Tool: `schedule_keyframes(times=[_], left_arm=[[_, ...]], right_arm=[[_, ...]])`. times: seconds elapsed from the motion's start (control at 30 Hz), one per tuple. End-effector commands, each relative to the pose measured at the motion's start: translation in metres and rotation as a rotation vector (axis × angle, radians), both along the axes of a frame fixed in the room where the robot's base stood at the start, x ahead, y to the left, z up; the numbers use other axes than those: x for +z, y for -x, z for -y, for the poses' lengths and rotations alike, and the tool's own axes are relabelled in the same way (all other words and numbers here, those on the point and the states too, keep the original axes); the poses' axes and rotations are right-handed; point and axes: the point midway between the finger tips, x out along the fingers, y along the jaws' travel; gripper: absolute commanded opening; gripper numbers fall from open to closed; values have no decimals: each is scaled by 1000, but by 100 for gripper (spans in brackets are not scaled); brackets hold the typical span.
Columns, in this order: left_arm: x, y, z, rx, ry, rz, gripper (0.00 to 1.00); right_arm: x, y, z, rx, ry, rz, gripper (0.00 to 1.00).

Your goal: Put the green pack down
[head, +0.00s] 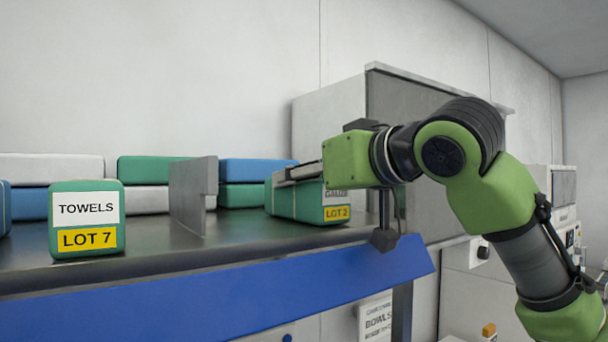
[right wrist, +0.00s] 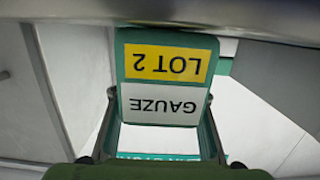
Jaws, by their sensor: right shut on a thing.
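The green pack (head: 290,203), with a white GAUZE label and a yellow LOT 2 label, is at the right part of the dark shelf top. My right gripper (head: 303,172) is shut on it, coming in from the right. In the right wrist view the pack (right wrist: 168,80) sits between the two fingers (right wrist: 160,112), its labels upside down. The pack looks upright and level, its underside close to the shelf surface; I cannot tell whether it touches. The gripper partly covers the GAUZE label in the head view. My left gripper is not in view.
A green TOWELS LOT 7 pack (head: 87,220) stands at the shelf's front left. A grey upright divider (head: 194,195) stands left of the held pack. Green, white and blue packs (head: 258,171) are stacked behind.

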Motion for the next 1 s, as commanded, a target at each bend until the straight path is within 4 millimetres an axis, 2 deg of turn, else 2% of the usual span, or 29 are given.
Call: schedule_keyframes(times=[0.17, 0.2, 0.23, 0.67, 0.77, 1.0], left_arm=[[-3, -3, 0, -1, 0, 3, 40], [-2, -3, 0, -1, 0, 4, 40], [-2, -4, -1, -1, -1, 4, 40], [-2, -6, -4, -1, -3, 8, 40], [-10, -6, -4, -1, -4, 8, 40], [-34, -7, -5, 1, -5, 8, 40]], right_arm=[[-2, 0, 0, 1, 0, 2, 13], [-2, 0, 0, 0, 1, 1, 49], [-2, 0, 0, 0, 1, 1, 57], [0, 2, 1, 0, 0, 1, 58], [1, 13, 9, -1, 0, 4, 58], [7, 54, 39, -2, 0, 5, 58]])
